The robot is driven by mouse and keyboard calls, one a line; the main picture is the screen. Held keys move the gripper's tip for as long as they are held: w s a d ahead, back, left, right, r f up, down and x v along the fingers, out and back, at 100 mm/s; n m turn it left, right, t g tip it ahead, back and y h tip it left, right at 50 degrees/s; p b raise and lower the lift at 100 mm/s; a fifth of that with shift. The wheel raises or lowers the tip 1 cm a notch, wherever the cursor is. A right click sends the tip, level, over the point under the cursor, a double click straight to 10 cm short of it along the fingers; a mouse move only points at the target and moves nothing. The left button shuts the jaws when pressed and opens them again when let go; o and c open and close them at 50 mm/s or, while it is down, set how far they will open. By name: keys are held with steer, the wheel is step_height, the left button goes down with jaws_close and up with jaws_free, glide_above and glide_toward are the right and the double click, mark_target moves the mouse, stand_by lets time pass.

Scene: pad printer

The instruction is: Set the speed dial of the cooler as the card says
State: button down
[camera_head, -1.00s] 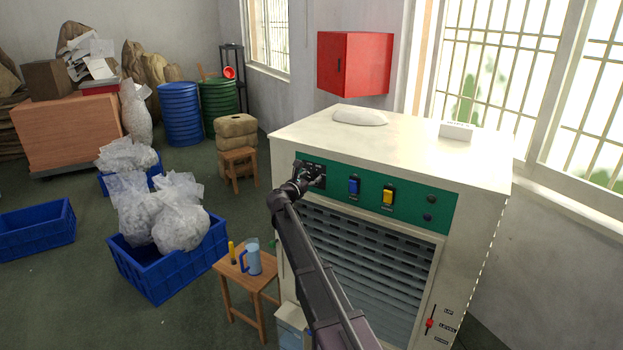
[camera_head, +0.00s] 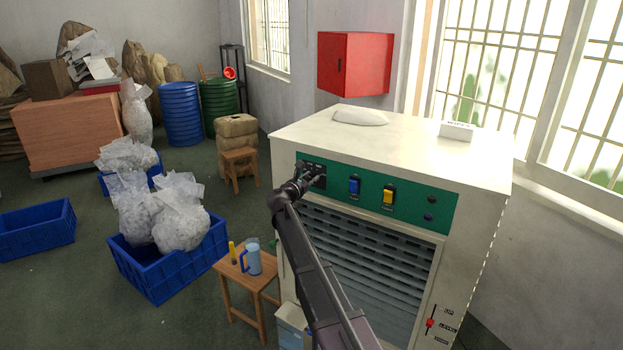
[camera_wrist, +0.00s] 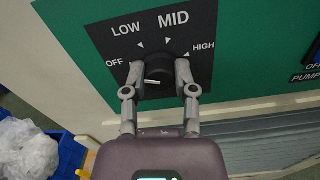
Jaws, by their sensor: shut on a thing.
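The cooler (camera_head: 475,200) is a cream cabinet with a green control panel (camera_head: 418,207) on its front. Its speed dial (camera_wrist: 158,66) is a dark round knob on a black plate marked OFF, LOW, MID and HIGH. My gripper (camera_wrist: 160,73) is shut on the dial, one finger on each side; in the head view my gripper (camera_head: 312,177) covers it. A short white line shows on the knob's near face; I cannot tell which mark it points to. A small white card (camera_head: 457,131) stands on the cooler's top; its writing is too small to read.
A blue switch (camera_head: 354,186) and a yellow switch (camera_head: 388,196) sit right of the dial. A red-handled slider (camera_head: 430,323) is low on the cooler's right. A wooden stool (camera_head: 252,278) with a blue jug (camera_head: 253,258) stands left of the cooler.

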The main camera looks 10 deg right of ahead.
steer(key=m, duration=0.4)
steer(key=shift+m, duration=0.3)
steer(key=m, duration=1.4)
stand_by(0.4)
steer(key=shift+c, duration=2)
jaws_free()
